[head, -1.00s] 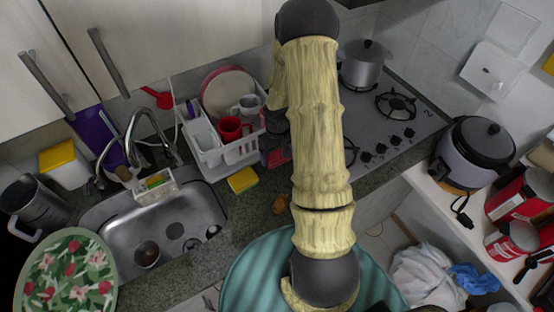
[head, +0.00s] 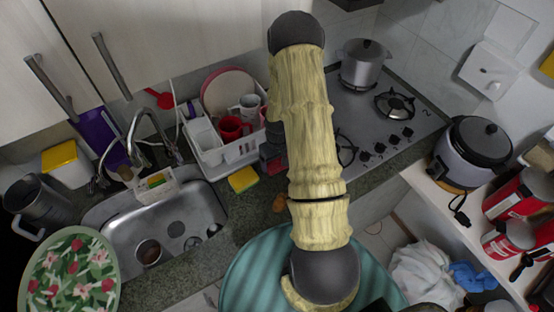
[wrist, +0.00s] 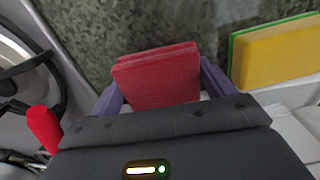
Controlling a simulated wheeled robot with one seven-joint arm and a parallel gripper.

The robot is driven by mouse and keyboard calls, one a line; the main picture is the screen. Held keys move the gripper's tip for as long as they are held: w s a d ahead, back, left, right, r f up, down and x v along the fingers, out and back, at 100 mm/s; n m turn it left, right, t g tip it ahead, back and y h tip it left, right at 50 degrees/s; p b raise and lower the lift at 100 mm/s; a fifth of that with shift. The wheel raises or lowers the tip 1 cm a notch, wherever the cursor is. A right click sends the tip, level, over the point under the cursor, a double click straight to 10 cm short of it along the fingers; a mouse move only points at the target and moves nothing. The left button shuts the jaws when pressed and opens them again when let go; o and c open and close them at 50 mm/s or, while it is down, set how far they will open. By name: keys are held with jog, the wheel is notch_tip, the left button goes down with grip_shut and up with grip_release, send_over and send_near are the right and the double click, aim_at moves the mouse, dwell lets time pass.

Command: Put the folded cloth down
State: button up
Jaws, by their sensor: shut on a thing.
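The folded cloth is a flat red block (wrist: 157,75) in the wrist view. My gripper (wrist: 162,85) is shut on it, with one finger at each side, over the speckled counter. In the head view my gripper (head: 272,151) is a dark shape mostly hidden behind my arm, between the dish rack and the stove. A bit of red shows below it there. I cannot tell whether the cloth touches the counter.
A yellow and green sponge (head: 243,180) lies on the counter, and also shows right of the cloth in the wrist view (wrist: 275,52). The white dish rack (head: 228,155) and stove (head: 375,128) flank my gripper. A small brown thing (head: 280,204) lies near the counter's front.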

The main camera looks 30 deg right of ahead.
aim_at(278, 160)
jog(key=shift+f, duration=0.1)
jog(key=shift+s+f+b, duration=0.2)
jog(key=shift+f+b, duration=0.2)
jog(key=shift+b, duration=0.05)
jog(key=o, duration=1.1)
jog(key=shift+s+f, duration=0.15)
jog(key=shift+c, duration=0.2)
jog(key=shift+a, duration=0.15)
jog(key=shift+w+r, duration=0.2)
jog(key=shift+r, duration=0.35)
notch_tip(278, 160, up, 12)
jog(key=b, duration=0.2)
jog(key=shift+r, duration=0.1)
